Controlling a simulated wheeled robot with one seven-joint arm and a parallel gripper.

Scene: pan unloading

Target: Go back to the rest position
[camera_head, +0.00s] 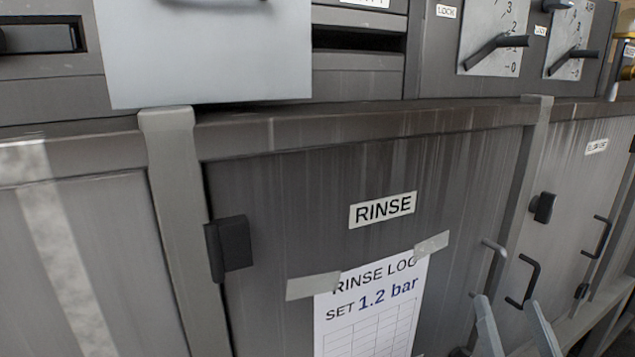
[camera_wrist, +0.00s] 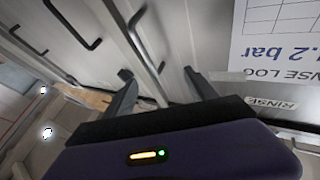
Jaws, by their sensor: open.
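My gripper (camera_head: 518,325) shows at the bottom right of the head view, its two pale fingers apart with nothing between them. In the wrist view my gripper (camera_wrist: 160,88) also shows open, with its dark fingers in front of the cabinet doors. The RINSE door (camera_head: 270,240) is shut in the head view. A small pale handle (camera_head: 494,246) sticks out near its right edge, above my fingers. I cannot tell whether the fingers touch the cabinet.
A paper rinse log (camera_head: 368,312) reading "SET 1.2 bar" is taped to the door. Black handles (camera_head: 530,282) project from the cabinet right of my gripper. Levers on scale plates (camera_head: 495,45) stand above. A pale panel (camera_head: 205,50) juts out at upper left.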

